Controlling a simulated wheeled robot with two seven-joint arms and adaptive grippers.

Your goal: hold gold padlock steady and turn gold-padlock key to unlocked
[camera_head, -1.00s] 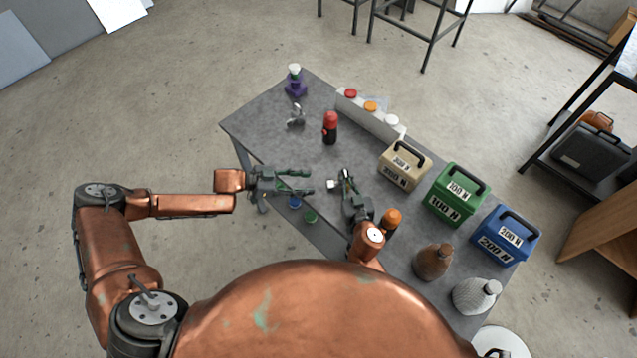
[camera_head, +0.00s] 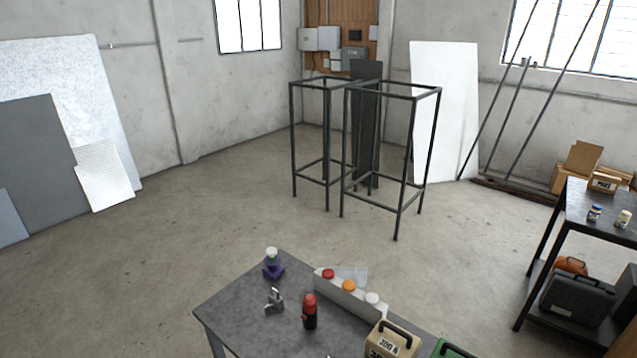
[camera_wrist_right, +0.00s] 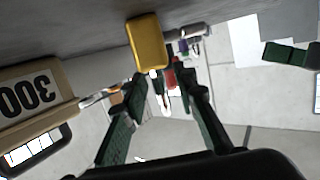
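The gold padlock (camera_wrist_right: 147,42) shows in the right wrist view as a rounded yellow block at the top centre. My right gripper (camera_wrist_right: 158,80) has its two dark green fingers spread apart, pointing towards the padlock. The padlock appears just beyond the fingertips, and I see no grip on it. I cannot make out the key. The head view now shows neither gripper and no gold padlock.
A 300 N case (camera_head: 390,342) stands on the grey table (camera_head: 240,300); it also fills the left of the wrist view (camera_wrist_right: 30,95). A red bottle (camera_head: 310,312), a purple stand (camera_head: 273,270), a metal piece (camera_head: 273,302) and a white holder (camera_head: 345,295) are farther back.

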